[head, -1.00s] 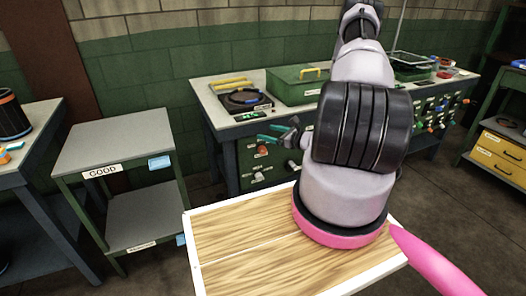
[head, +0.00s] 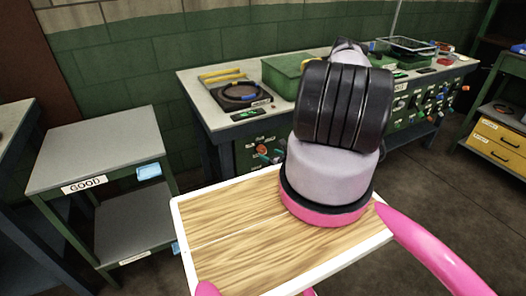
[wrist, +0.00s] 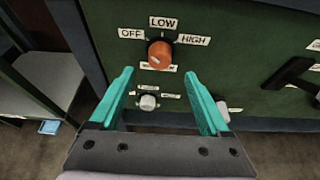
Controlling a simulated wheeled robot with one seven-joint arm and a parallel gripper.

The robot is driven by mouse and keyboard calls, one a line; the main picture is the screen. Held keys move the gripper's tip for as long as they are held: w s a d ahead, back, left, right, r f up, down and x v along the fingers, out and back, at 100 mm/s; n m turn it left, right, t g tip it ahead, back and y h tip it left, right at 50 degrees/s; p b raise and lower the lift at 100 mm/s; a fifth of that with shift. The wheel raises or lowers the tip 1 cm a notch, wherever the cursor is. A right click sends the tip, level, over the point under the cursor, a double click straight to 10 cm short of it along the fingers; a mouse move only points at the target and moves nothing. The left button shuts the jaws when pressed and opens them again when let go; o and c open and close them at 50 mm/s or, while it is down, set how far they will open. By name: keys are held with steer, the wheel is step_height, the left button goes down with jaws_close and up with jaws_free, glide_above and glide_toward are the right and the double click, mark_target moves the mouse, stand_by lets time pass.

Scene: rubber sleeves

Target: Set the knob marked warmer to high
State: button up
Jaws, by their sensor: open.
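In the wrist view an orange knob (wrist: 160,54) sits on the green bench front, with OFF at its left, LOW above and HIGH at its right. A name label under it is partly covered, and I cannot read it fully. The knob's pointer direction is hard to tell. My gripper (wrist: 160,76) is open and empty, its teal fingers left and right, just below the knob in the picture and apart from it. In the head view a small orange knob (head: 262,149) shows at the bench's left end; my arm hides most of my gripper there.
A pale knob (wrist: 148,102) sits below the orange one, between my fingers in the picture. A black handle (wrist: 290,75) is at the right. In the head view a hot plate (head: 243,95) and green box (head: 285,72) stand on the bench; a GOOD cart (head: 95,150) stands left.

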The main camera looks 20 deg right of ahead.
mark_target(263, 151)
steer(key=x, duration=0.6)
steer(key=shift+w+f, duration=0.2)
steer(key=shift+w, duration=0.15)
jaws_close()
